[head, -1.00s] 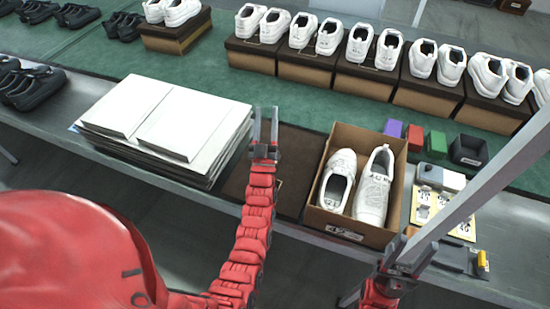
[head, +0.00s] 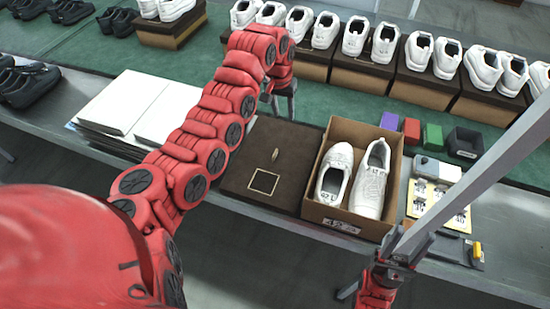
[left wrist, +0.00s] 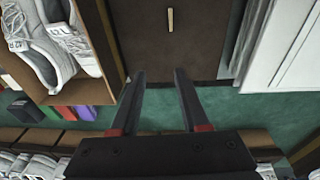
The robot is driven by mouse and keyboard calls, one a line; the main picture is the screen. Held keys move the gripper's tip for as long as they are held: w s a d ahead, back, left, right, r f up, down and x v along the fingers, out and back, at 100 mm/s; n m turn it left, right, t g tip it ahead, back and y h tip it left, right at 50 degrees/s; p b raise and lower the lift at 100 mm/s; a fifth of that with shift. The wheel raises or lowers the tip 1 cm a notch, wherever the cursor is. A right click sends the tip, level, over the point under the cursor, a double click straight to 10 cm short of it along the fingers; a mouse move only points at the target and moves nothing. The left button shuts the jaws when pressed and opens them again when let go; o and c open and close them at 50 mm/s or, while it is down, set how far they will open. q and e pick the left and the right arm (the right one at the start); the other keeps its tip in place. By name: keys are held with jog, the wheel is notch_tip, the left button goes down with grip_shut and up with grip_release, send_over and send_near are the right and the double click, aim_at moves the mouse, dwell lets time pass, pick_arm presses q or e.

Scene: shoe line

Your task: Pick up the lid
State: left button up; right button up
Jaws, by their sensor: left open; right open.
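The lid (head: 240,185) is a flat, dark brown panel on the table, with a pale square outline and a small tan mark. It lies left of the open shoe box (head: 345,218), which holds a pair of white shoes (head: 369,181). My left gripper (head: 281,106) is open and empty beyond the lid's far edge, with its arm arched over from the left. My right gripper (head: 400,248) is open near the table's front edge, right of the shoe box.
A stack of white sheets (head: 130,105) lies left of the lid, partly behind my left arm. Small coloured blocks (head: 411,130), a dark bin (head: 464,143) and yellow cards (head: 425,198) are at the right. Boxed white shoes (head: 354,40) line the back of the green surface.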

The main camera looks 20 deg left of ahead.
pick_arm(q)
jog(key=s+a+g, duration=0.1)
jog(key=s+a, duration=0.1)
jog(key=s, duration=0.1)
send_over(275, 153)
jog(key=shift+y, duration=0.4)
notch_tip(275, 153, down, 11)
jog(key=shift+s+r, duration=0.1)
jog(key=shift+f+p, duration=0.35)
jog(key=shift+f, duration=0.35)
jog(key=shift+f+p, duration=0.6)
jog(key=shift+f, duration=1.5)
jog(key=shift+c, duration=0.2)
grip_shut()
